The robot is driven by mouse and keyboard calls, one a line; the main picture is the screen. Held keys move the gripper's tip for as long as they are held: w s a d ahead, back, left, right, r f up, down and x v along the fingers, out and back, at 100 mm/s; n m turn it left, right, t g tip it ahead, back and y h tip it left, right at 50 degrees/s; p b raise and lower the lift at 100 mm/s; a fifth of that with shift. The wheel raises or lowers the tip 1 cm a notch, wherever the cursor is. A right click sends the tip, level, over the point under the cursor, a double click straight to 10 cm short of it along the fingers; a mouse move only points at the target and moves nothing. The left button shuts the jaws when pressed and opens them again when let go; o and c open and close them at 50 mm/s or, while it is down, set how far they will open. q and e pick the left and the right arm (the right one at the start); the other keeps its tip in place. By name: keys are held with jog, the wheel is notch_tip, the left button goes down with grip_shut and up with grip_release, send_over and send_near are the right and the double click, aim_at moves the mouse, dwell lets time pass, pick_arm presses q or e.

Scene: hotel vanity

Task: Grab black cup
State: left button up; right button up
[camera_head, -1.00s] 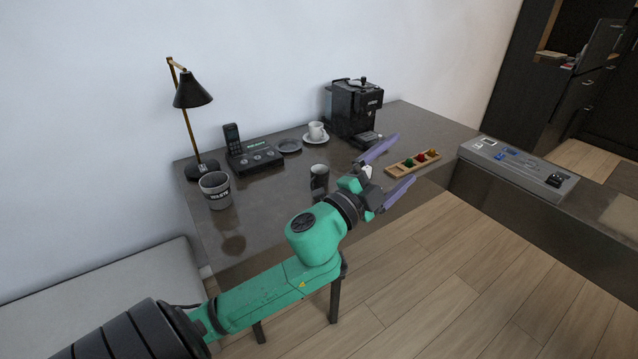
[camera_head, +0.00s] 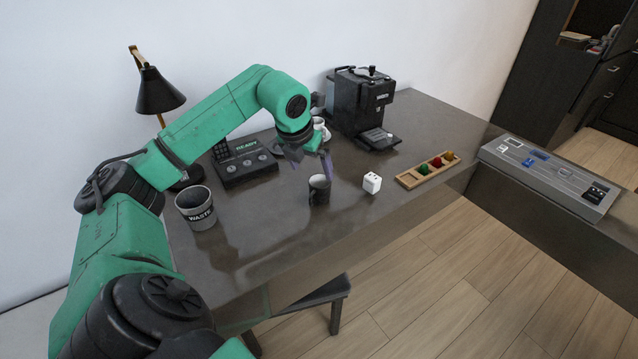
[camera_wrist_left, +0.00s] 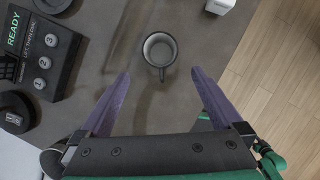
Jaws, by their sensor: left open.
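The black cup (camera_head: 319,190) stands upright on the dark table, near its front edge. In the left wrist view the black cup (camera_wrist_left: 160,50) is seen from above, with its pale inside and its handle pointing toward my gripper. My left gripper (camera_head: 312,165) is open, above and just behind the cup in the head view. In the left wrist view the purple fingers of my left gripper (camera_wrist_left: 158,75) are spread wide, with the cup ahead of and roughly between the tips. The fingers hold nothing. My right gripper is not in view.
A white cube (camera_head: 372,183) stands right of the cup, with a wooden tray (camera_head: 408,182) farther right. A waste cup (camera_head: 196,208) and a phone base (camera_head: 245,160) are to the left. The coffee machine (camera_head: 360,105) stands behind. The table's front edge is close.

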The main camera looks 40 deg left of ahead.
aim_at(319, 189)
pick_arm(q)
jog(key=x, duration=0.5)
jog(key=shift+s+d+f, duration=0.1)
jog(key=shift+d+f, duration=0.2)
jog(key=shift+f, duration=0.05)
jog(key=x, duration=0.5)
jog(key=shift+w+a+p, duration=0.2)
jog(key=shift+p, duration=0.1)
jog(key=shift+w+a+f, duration=0.15)
jog(key=shift+f, duration=0.2)
jog(key=shift+r, duration=0.1)
jog(key=c, duration=1.4)
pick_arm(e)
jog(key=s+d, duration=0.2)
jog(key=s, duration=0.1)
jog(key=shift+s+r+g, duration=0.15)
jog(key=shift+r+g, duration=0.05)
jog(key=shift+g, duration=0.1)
pick_arm(q)
jog(key=shift+r, duration=0.1)
